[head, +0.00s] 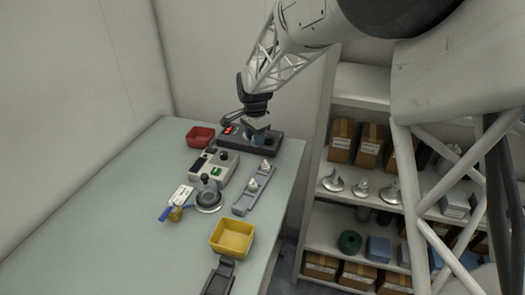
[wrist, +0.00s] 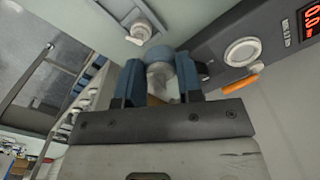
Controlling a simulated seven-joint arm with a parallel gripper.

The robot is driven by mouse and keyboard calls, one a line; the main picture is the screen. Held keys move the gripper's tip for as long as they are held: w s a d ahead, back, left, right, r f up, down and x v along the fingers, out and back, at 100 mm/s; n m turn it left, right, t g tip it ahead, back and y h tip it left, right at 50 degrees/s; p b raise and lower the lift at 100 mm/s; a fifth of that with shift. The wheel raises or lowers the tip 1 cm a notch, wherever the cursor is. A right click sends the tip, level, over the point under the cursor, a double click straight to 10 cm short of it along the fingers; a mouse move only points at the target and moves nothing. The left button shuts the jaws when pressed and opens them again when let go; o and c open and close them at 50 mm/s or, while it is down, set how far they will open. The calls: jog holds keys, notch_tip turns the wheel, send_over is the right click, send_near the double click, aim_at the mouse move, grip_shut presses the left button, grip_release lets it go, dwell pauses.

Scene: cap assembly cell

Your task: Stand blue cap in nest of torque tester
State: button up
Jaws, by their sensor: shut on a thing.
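The torque tester (head: 272,146) is a dark, low box with a red lit display (head: 229,130) at the back of the table. It also shows at the upper right of the wrist view (wrist: 208,45), with a white round knob and red digits. My gripper (head: 258,138) is over the right part of the tester. In the wrist view my gripper (wrist: 162,85) is shut on the blue cap (wrist: 158,54), whose rounded blue edge shows between the two dark blue fingers. A pale round part shows inside that edge. The nest is not clearly seen, and I cannot tell whether the cap touches it.
A grey rail (head: 243,205) with white-topped pieces stands just in front of the tester. A grey box with a green display (head: 222,172), a red bin (head: 200,137) and a yellow bin (head: 232,239) are nearby. The table's left side is clear. Shelves (head: 350,105) stand to the right.

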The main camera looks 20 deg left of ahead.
jog(key=w+a+r, duration=0.2)
jog(key=w+a, duration=0.5)
jog(key=w, duration=0.5)
jog(key=shift+w, duration=0.2)
jog(key=shift+f, duration=3.25)
jog(key=shift+f, duration=0.7)
jog(key=o, duration=0.7)
jog(key=shift+r, duration=3.5)
